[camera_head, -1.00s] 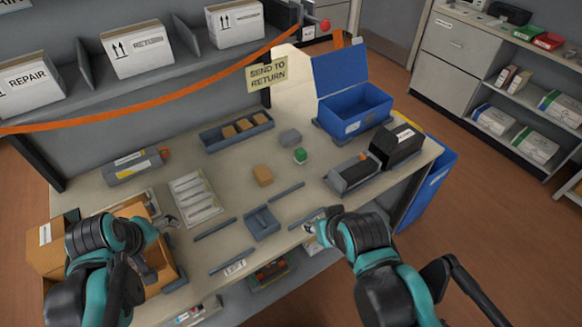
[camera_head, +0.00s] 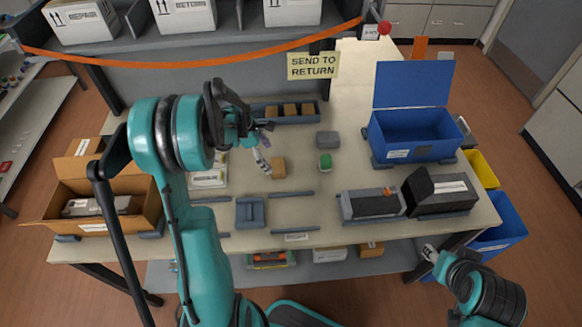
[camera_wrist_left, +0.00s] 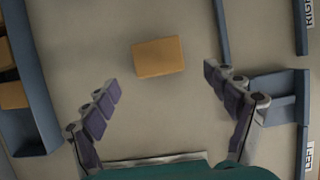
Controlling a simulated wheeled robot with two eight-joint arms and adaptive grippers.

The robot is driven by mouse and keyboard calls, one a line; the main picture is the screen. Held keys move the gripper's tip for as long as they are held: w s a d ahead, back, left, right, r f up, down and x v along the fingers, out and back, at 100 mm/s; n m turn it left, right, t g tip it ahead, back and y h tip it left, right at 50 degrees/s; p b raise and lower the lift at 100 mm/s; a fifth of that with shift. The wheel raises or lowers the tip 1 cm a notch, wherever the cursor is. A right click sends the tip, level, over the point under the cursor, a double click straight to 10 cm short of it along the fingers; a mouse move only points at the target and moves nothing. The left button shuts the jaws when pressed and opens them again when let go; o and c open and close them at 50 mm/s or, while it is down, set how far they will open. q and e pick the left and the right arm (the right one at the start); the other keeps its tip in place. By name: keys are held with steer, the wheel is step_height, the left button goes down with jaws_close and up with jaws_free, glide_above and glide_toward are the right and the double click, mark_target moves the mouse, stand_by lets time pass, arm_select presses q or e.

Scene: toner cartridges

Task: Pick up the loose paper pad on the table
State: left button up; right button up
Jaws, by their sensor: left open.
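The loose paper pad, a small tan block (camera_head: 279,167), lies flat on the middle of the table. It also shows in the left wrist view (camera_wrist_left: 158,57), ahead of and between the spread fingertips. My left gripper (camera_head: 265,146) is over the table just left of the pad, open and empty; both its fingers show apart in the left wrist view (camera_wrist_left: 160,78). Nothing touches the pad. My right gripper (camera_head: 430,254) is low at the front right, beyond the table edge, too small to read.
A grey-blue tray (camera_head: 256,121) holding similar tan blocks stands behind. A green item (camera_head: 325,161) and grey block (camera_head: 328,139) sit right of the pad. A blue holder (camera_head: 250,211) and low rails lie in front. An open blue box (camera_head: 416,151) stands back right.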

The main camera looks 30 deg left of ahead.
mark_target(277, 165)
arm_select(q)
steer(key=shift+x, duration=0.95)
steer(key=x, duration=0.1)
steer(key=b+x, duration=0.1)
steer(key=x, duration=0.1)
steer(key=b+x, duration=0.1)
steer(key=shift+w+d+f, duration=0.25)
steer(key=shift+w+d, duration=0.05)
steer(key=shift+w, duration=0.1)
steer(key=shift+r, duration=0.1)
steer(key=shift+c, duration=0.3)
steer(key=c, duration=0.8)
